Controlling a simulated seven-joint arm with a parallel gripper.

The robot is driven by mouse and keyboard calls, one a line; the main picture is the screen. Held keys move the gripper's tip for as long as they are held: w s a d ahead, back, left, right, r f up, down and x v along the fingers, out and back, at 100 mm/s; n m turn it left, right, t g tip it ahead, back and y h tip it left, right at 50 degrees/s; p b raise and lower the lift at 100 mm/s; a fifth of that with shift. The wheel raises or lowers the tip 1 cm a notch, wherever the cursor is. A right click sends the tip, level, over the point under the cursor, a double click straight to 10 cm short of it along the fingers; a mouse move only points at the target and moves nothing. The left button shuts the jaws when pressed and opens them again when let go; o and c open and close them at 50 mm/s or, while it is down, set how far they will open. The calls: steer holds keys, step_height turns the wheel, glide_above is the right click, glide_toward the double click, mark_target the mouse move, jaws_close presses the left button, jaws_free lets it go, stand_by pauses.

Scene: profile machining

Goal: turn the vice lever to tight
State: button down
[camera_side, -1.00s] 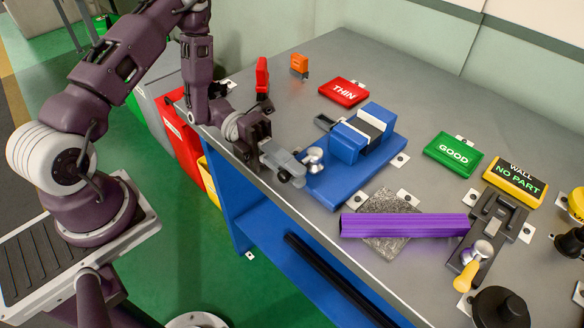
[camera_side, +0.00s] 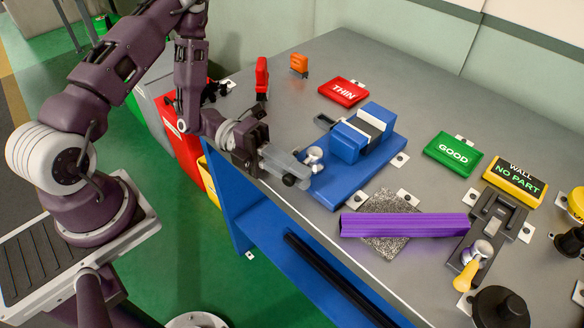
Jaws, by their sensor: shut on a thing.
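The blue vice (camera_side: 350,143) stands on its blue base plate near the middle of the bench, with pale jaw faces between its two blue blocks. A silver hub (camera_side: 314,154) shows at the vice's front left end. My gripper (camera_side: 291,172) is beside this hub, at the bench's front edge. Its grey fingers are shut on the vice lever, which is mostly hidden by them. A dark round end shows at the fingertips.
A purple profile (camera_side: 405,225) lies across a grey speckled plate in front of the vice. Red THIN (camera_side: 344,92), green GOOD (camera_side: 453,155) and yellow-black NO PART (camera_side: 515,182) blocks stand behind and right. A toggle clamp with a yellow handle (camera_side: 467,276) is at front right.

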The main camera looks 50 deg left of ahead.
steer(key=shift+w+d+n+t, duration=0.1)
steer(key=shift+d+n+t, duration=0.25)
steer(key=shift+n+t, duration=0.4)
steer(key=c, duration=1.4)
jaws_free()
